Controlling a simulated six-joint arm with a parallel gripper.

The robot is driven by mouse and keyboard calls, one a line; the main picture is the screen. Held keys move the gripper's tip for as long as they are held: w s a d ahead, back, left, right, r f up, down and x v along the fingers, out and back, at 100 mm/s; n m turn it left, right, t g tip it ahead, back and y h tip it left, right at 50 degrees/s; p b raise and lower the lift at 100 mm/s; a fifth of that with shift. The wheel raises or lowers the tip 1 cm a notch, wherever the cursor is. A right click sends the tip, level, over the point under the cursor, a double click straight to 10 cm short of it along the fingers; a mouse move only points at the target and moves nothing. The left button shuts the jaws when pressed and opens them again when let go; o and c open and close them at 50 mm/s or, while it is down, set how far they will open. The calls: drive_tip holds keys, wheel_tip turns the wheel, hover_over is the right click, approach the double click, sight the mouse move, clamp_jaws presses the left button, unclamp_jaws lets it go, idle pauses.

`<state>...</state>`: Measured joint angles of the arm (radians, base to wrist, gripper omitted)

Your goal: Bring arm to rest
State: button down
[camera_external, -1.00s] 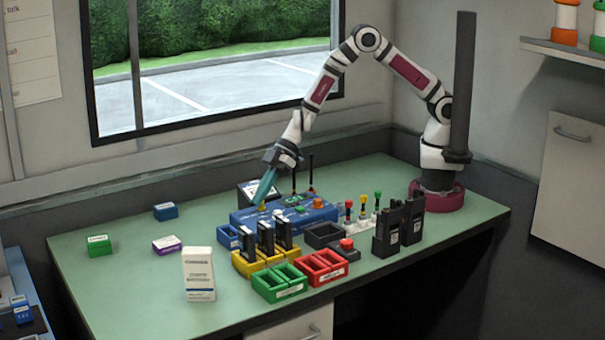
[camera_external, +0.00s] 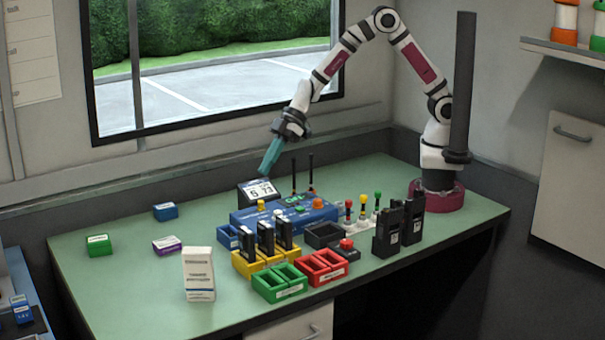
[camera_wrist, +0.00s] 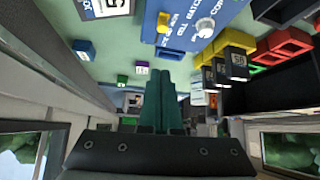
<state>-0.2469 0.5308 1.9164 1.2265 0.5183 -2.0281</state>
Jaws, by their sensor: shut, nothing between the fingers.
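My arm stands on its base at the back right of the green table (camera_external: 120,290). My gripper (camera_external: 266,172) has teal fingers that point down and left. It hangs in the air above the blue console (camera_external: 243,221), clear of it, near the small display (camera_external: 259,191). In the wrist view the two teal fingers (camera_wrist: 161,75) lie together, shut, with nothing between them. The console (camera_wrist: 205,15) shows at the top of the wrist view.
Yellow (camera_external: 247,268), green (camera_external: 268,292) and red (camera_external: 313,270) holders stand in front of the console. Black radios (camera_external: 388,232) stand at right. A white box (camera_external: 199,274) and small blue, green and purple boxes are at left. A dark post (camera_external: 463,80) rises beside my arm.

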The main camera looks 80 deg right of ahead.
idle(0.3)
drive_tip(key=s+d+r+m+g, duration=0.2)
drive_tip(key=s+d+r+m, duration=0.3)
drive_tip(key=s+r, duration=0.5)
drive_tip(key=s+d+m+g+h, duration=0.1)
drive_tip(key=s+d+m, duration=0.2)
drive_tip(key=s, duration=0.4)
drive_tip(key=s+d+f+m+g+h, duration=0.1)
drive_tip(key=s+d+m, duration=0.3)
drive_tip(key=s, duration=0.4)
drive_tip(key=s+d+f+m+g+h, duration=0.1)
drive_tip(key=s+d+m+h, duration=0.1)
drive_tip(key=s+d+m, duration=0.2)
drive_tip(key=s+d, duration=0.2)
drive_tip(key=s, duration=0.2)
drive_tip(key=shift+h, duration=0.4)
drive_tip(key=shift+w, duration=0.15)
